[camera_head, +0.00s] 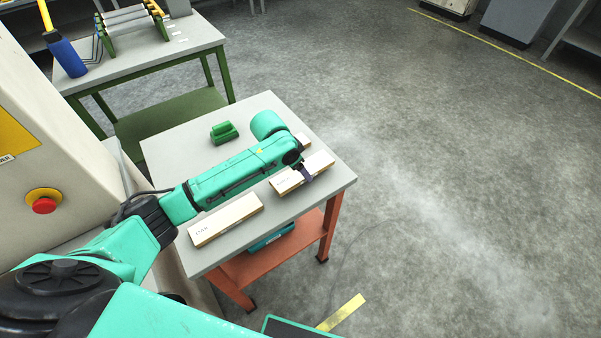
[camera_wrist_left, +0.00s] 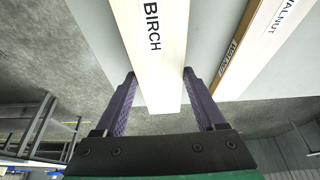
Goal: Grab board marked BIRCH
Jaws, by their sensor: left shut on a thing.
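The pale board marked BIRCH (camera_wrist_left: 160,55) runs between the two purple fingers of my left gripper (camera_wrist_left: 158,97) in the left wrist view. My left gripper is shut on it near its end. In the head view the held board (camera_head: 320,161) is at the right part of the grey-topped table, with the gripper (camera_head: 306,174) at it. Its label is too small to read there. I cannot tell whether it is lifted off the table. My right gripper is not in view.
A board marked WALNUT (camera_wrist_left: 276,35) lies beside BIRCH in the wrist view. Another board (camera_head: 226,219) lies at the table's (camera_head: 185,150) front left. One more (camera_head: 303,140) shows partly behind my arm. A green block (camera_head: 224,132) stands at the back. A press with a red button (camera_head: 44,205) is left.

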